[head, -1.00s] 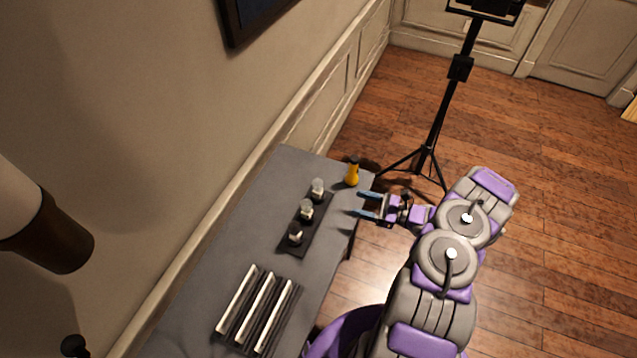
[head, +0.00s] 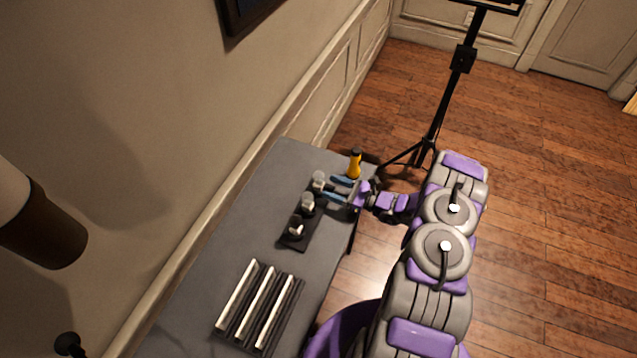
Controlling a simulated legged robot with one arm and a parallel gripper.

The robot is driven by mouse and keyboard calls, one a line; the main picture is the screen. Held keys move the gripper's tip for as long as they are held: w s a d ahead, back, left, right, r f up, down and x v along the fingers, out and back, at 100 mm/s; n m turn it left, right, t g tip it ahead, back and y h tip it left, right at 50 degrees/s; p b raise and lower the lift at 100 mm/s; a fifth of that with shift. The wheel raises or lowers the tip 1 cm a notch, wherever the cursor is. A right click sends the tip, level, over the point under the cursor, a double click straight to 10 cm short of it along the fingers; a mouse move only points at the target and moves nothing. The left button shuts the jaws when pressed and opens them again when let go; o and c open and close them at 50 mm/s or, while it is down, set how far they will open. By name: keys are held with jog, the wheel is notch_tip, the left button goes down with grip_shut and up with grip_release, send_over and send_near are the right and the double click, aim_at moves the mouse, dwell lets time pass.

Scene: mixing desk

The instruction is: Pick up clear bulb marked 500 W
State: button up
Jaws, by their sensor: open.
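Three small bulbs stand in a row on a dark strip (head: 290,243) on the grey desk. The far bulb (head: 318,179) is pale and upright. The middle bulb (head: 307,202) and the near bulb (head: 296,228) stand in line below it. The markings are too small to read, so I cannot tell which is the 500 W one. My gripper (head: 332,188) is open, its two blue fingers pointing left over the desk. The fingertips are close to the far bulb; I cannot tell whether they are around it or just beside it.
A yellow and black object (head: 354,164) stands just behind my gripper. A dark rack with several white bars (head: 268,302) lies on the near part of the desk (head: 225,240). A black tripod stand (head: 437,118) is on the floor beyond the desk.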

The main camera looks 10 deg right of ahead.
aim_at(323, 185)
jog(key=shift+b+x, duration=0.7)
jog(key=shift+x, duration=2.05)
jog(key=shift+s+a+r, duration=0.1)
jog(key=shift+s+r, duration=0.05)
jog(key=shift+s, duration=0.05)
jog(key=shift+c, duration=0.3)
jog(key=c, duration=1)
